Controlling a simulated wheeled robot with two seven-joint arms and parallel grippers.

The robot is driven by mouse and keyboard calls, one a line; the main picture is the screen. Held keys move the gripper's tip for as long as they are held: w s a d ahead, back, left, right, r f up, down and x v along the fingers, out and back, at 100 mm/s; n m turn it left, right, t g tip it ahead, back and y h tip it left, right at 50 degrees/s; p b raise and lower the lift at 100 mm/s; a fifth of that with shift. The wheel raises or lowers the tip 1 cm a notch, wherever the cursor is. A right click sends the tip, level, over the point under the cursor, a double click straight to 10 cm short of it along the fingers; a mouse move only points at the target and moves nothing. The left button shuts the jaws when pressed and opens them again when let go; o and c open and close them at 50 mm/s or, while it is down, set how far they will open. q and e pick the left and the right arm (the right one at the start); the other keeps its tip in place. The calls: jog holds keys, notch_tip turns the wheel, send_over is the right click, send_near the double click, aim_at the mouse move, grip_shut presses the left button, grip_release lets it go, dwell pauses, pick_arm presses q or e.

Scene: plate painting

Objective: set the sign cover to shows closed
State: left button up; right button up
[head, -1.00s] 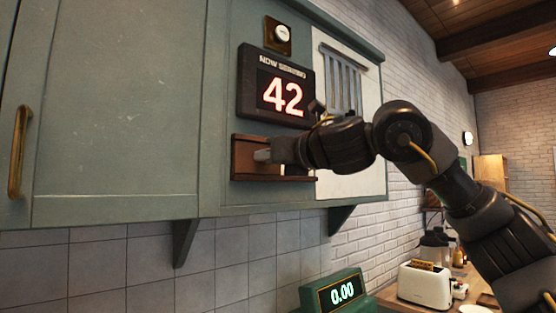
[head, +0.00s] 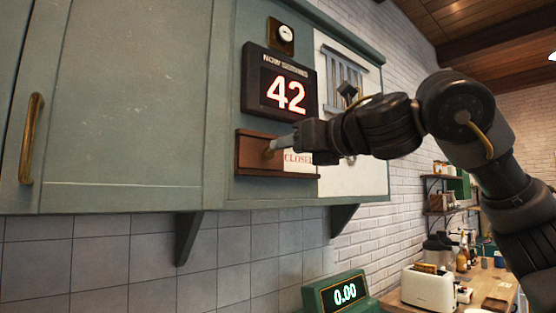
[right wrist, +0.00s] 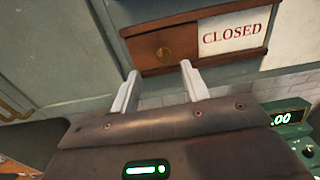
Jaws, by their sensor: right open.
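The sign cover (head: 253,153) is a brown wooden panel with a round brass knob, sitting at the left end of a wooden sign frame on the green cabinet front. To its right a white panel with the red word CLOSED (head: 297,160) is uncovered. In the right wrist view the cover (right wrist: 145,52) and the whole word CLOSED (right wrist: 232,35) show. My right gripper (head: 276,147) is in front of the knob in the head view. My left gripper is not in view.
A counter display (head: 279,84) reading 42 hangs just above the sign. A barred panel (head: 342,70) is to the right. Below are a green register display (head: 338,294) and a toaster (head: 428,289) on a counter.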

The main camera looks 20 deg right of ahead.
jog(key=b+v, duration=0.1)
jog(key=v, duration=0.3)
dwell(0.4)
